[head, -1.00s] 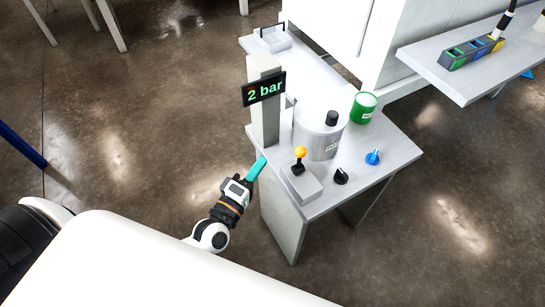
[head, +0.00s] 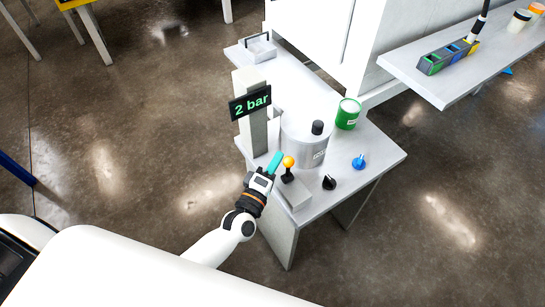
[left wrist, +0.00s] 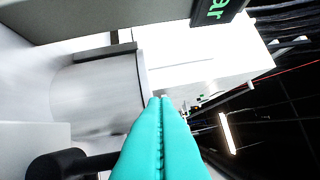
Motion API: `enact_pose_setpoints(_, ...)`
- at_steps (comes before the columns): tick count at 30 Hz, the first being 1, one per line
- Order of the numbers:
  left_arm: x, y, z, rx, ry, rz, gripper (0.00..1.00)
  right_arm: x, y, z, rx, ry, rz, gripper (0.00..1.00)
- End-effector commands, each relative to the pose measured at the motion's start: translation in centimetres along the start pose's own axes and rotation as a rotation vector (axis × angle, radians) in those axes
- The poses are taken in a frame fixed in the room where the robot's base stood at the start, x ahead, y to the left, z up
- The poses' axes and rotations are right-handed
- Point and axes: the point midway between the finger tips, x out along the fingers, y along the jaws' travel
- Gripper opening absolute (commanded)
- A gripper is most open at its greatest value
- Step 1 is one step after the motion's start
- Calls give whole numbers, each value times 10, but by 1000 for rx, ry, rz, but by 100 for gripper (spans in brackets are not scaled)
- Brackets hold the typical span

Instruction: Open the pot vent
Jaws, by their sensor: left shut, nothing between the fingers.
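The silver pot (head: 300,145) stands on a small grey table and has a black knob (head: 317,127) on its lid. In front of it are a lever with an orange ball (head: 288,161) on a grey box, a black dial (head: 329,182) and a blue valve handle (head: 358,161). I cannot tell which of these is the vent. My left gripper (head: 276,162) has teal fingers, shut and empty, just left of the orange ball. The fingers (left wrist: 160,120) also show in the left wrist view, with the pot (left wrist: 100,95) beyond. My right gripper is not in view.
A sign reading "2 bar" (head: 250,102) hangs on a grey post (head: 258,132) close behind my left gripper. A green can (head: 347,114) stands right of the pot. A shelf with a coloured rack (head: 447,57) is at the upper right.

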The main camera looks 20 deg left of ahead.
Motion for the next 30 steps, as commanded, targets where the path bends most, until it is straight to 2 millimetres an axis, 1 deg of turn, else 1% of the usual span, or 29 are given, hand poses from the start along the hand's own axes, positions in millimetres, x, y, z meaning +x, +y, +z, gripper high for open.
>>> enact_pose_setpoints(8,0,0,0,5,0,-3,0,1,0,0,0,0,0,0)
enact_pose_setpoints(23,-4,-2,-7,79,1,-47,0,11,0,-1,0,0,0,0)
enact_pose_setpoints(30,-8,-2,-12,146,1,-86,0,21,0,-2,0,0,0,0)
